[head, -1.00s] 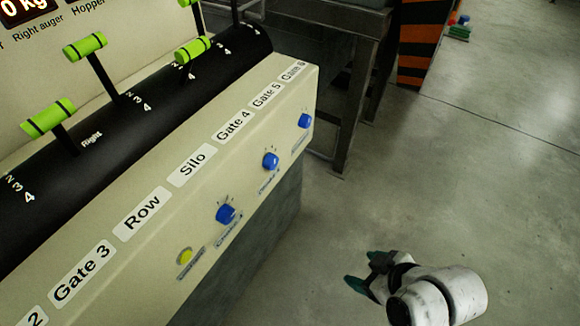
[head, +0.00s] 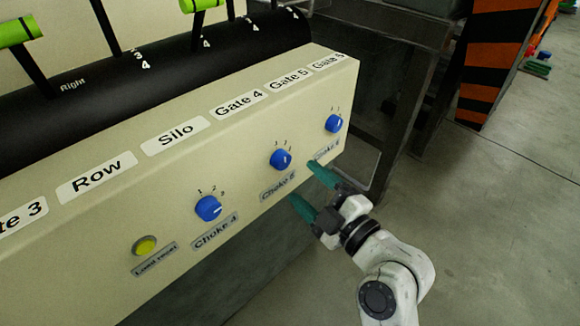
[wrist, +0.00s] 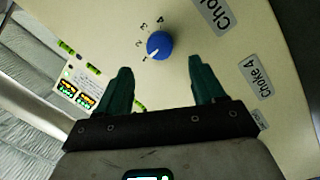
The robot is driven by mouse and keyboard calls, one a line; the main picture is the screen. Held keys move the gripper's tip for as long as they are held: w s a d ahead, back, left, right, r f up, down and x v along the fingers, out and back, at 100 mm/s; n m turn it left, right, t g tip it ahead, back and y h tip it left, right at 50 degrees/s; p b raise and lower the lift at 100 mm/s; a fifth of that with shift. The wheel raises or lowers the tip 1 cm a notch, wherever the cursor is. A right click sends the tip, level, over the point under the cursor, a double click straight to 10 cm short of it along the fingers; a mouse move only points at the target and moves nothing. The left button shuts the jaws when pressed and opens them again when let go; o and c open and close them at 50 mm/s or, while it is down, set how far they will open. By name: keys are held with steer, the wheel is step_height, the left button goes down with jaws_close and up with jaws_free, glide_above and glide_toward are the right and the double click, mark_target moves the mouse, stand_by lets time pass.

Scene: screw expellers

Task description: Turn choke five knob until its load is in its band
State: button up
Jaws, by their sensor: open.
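In the head view, the choke five knob (head: 280,158) is a blue dial on the panel's sloping front, above its grey label (head: 278,188). My gripper (head: 308,188) is open, its two green fingers to the right of and below that knob, apart from it. In the wrist view, a blue knob (wrist: 159,45) with numbers around it lies beyond and between the open fingers (wrist: 163,78), with nothing gripped. Its white mark points to the lower left, towards the low numbers. I cannot tell for sure which choke it is.
The choke four knob (head: 208,208) is to the left and the choke six knob (head: 333,123) to the right. A yellow load reset button (head: 145,246) is further left. Small lit displays (wrist: 78,92) show in the wrist view. The floor at right is open.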

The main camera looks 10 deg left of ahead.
mark_target(284, 164)
steer(key=x, duration=0.7)
steer(key=shift+s, duration=0.1)
steer(key=shift+c, duration=0.2)
steer(key=shift+f, duration=0.1)
steer(key=c, duration=1)
